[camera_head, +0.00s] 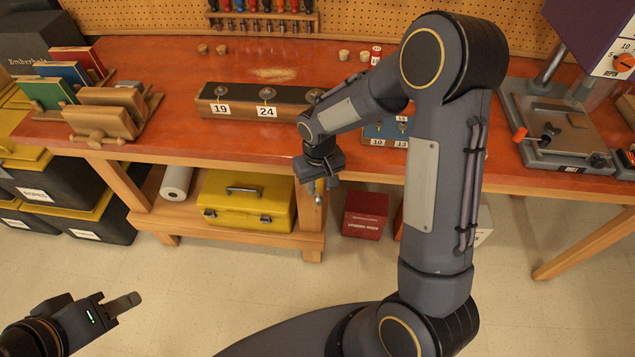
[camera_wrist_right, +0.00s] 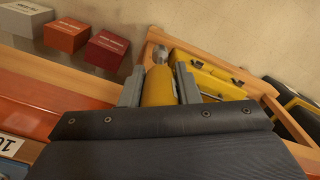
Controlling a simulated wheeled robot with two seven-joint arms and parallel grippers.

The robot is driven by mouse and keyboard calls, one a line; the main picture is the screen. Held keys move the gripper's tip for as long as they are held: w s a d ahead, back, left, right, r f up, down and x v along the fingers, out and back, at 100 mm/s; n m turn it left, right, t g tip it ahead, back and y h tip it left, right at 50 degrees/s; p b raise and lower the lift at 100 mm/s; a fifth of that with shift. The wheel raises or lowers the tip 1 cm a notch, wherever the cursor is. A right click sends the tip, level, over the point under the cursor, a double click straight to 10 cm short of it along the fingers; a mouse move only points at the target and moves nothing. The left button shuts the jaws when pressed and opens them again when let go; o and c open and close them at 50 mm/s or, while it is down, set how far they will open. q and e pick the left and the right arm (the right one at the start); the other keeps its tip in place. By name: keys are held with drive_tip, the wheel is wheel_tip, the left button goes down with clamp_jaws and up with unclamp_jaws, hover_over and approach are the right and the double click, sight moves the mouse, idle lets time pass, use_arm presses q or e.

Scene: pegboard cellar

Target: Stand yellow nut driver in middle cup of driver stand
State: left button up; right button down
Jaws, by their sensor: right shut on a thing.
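My right gripper (camera_head: 320,181) is shut on the yellow nut driver, in front of the bench's front edge. In the right wrist view the yellow handle (camera_wrist_right: 158,88) sits between the two grey fingers, with a metal end beyond the fingertips. In the head view only a small part of the driver shows below the jaws. The long dark driver stand (camera_head: 243,102) is on the bench, with labels 19 and 24. Its middle cup (camera_head: 267,93) is at label 24; the right end is partly hidden by my arm. My left gripper (camera_head: 120,304) is low at the left, away from the bench.
A blue block (camera_head: 373,131) labelled 10 and 13 is partly behind my right arm. A wooden rack with books (camera_head: 110,105) stands left, a drill press (camera_head: 565,130) right. A yellow toolbox (camera_head: 247,200) and red box (camera_head: 365,215) are below the bench.

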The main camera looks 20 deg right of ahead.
sight(318, 198)
drive_tip(key=f+b, duration=0.4)
drive_tip(key=f, duration=0.1)
drive_tip(key=shift+a, duration=0.2)
drive_tip(key=shift+r+p, duration=0.5)
drive_tip(key=shift+p, duration=0.05)
drive_tip(key=shift+d, duration=0.1)
